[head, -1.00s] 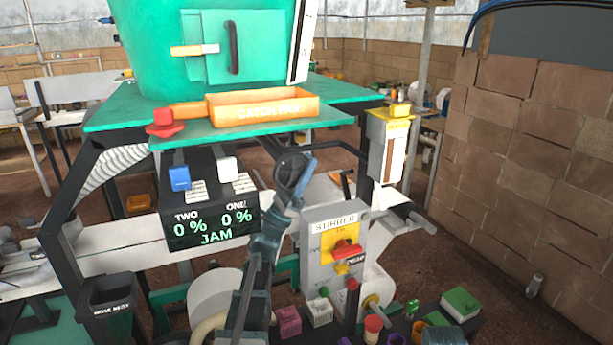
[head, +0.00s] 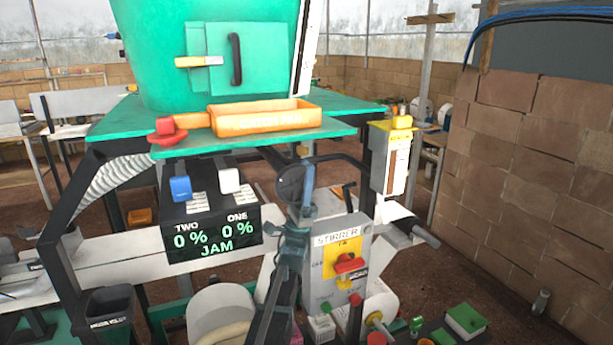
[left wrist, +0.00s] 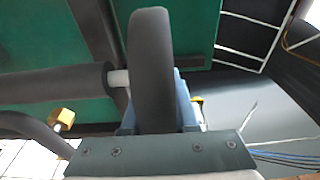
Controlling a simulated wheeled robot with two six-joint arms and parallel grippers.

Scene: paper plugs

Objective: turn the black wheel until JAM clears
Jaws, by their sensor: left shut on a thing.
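The black wheel (head: 350,160) is partly visible in the head view, below the green table, as a dark curved rim behind my left arm. In the left wrist view a thick dark rim (left wrist: 152,65) runs between the jaws. My left gripper (head: 307,180) is shut on this rim; my arm hides part of the wheel in the head view. The black display box (head: 212,235) stands left of my gripper. Its green text reads TWO 0 %, ONE 0 % and JAM (head: 217,249). My right gripper is not in view.
The grey STIRRER box (head: 340,262) with a red knob stands right of my forearm. An orange catch pan (head: 266,118) sits on the green table (head: 120,125) above. A black bin (head: 107,312) stands lower left. A brick wall (head: 540,180) bounds the right.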

